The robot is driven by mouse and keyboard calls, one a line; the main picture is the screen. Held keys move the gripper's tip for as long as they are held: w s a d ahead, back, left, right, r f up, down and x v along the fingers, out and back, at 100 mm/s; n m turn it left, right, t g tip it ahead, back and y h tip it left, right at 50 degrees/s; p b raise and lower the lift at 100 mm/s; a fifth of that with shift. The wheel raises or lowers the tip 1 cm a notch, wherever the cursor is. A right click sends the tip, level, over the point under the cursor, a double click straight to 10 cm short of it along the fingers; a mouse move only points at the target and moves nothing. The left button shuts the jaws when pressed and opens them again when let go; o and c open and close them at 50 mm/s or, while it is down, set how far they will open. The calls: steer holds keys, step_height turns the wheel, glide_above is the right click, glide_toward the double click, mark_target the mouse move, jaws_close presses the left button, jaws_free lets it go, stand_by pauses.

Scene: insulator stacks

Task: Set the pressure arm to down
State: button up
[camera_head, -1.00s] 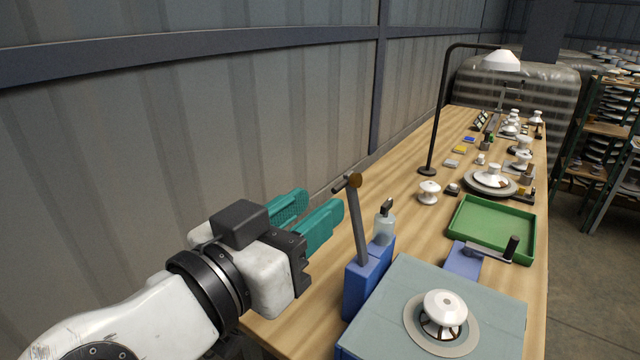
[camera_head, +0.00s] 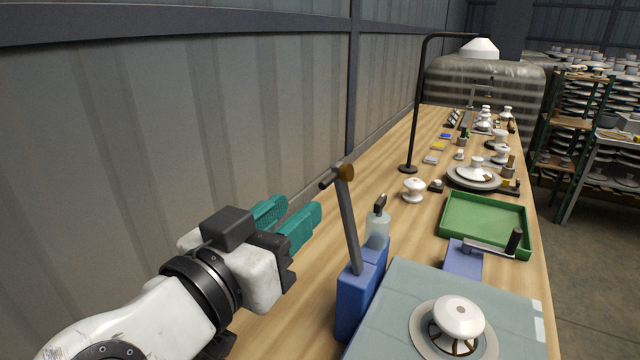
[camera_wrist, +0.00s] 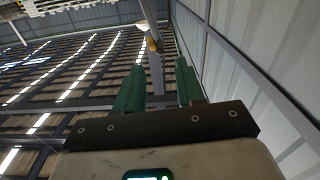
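The pressure arm (camera_head: 348,225) is a grey lever on a blue block (camera_head: 357,300) at the near end of the bench. It stands nearly upright, leaning a little left, with a brown knob and dark cross handle at its top. My gripper (camera_head: 288,217), with teal fingers, is open and empty, left of the lever's top and apart from it. In the wrist view my two fingers (camera_wrist: 158,88) stand apart, and the lever with its brown knob (camera_wrist: 152,45) shows beyond the gap between them.
A grey-blue plate (camera_head: 400,320) with a white insulator (camera_head: 459,316) lies right of the block. A small bottle (camera_head: 377,228) stands behind the lever. A green tray (camera_head: 485,222), a crank handle (camera_head: 514,240) and a black lamp (camera_head: 416,110) are farther along. The wall is on the left.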

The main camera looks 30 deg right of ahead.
mark_target(322, 187)
steer(key=p+x, duration=0.1)
steer(key=x, duration=0.7)
steer(key=shift+p, duration=0.3)
steer(key=shift+c, duration=0.5)
jaws_close()
